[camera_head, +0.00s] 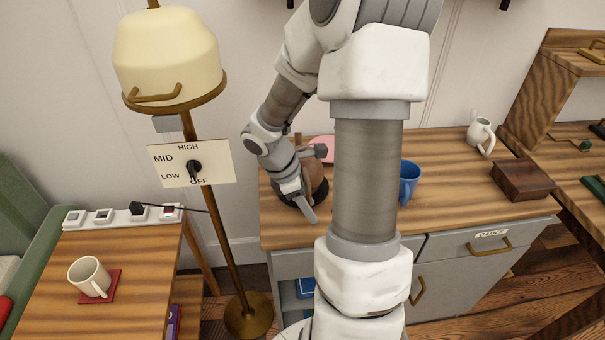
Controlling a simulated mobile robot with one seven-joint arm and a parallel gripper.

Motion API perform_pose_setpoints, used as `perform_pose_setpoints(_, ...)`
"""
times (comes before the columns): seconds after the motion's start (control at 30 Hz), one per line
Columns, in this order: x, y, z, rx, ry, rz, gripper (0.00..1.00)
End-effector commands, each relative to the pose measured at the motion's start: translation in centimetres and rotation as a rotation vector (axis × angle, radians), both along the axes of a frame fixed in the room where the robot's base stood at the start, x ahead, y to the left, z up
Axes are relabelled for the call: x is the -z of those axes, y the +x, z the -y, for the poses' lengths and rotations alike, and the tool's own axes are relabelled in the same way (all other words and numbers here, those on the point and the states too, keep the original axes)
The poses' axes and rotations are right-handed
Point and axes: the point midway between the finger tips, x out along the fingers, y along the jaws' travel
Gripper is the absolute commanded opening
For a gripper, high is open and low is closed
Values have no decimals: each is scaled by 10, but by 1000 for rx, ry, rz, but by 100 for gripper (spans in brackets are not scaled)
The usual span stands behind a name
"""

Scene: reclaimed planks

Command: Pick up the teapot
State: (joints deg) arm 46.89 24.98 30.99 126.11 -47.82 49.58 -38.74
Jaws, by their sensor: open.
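A rounded brown vessel (317,184), which looks like the teapot, stands on the wooden top of the grey cabinet, near its left end. My gripper (313,184) is open at its left side, with one finger in front of it and the other towards its back. I cannot tell whether the fingers touch it. My gripper and wrist hide much of the vessel, so its spout and handle are not clear. A small white jug-like vessel (481,136) with a handle stands at the back right of the same top.
A blue mug (409,182) stands right of my arm, and a pink item (322,148) lies behind the brown vessel. A dark wooden box (522,180) sits at the right. A floor lamp (168,60) with a switch panel (190,163) stands left of the cabinet (470,245).

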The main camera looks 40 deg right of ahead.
Motion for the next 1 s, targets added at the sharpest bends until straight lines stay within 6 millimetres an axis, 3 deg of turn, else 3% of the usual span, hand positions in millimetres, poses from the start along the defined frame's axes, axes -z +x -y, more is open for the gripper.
perform_pose_setpoints(0.13,-1,0,0,0,0,0,52)
perform_pose_setpoints(0.43,-1,0,0,0,0,1,0)
perform_pose_setpoints(1.0,-1,0,0,-1,-1,-1,0)
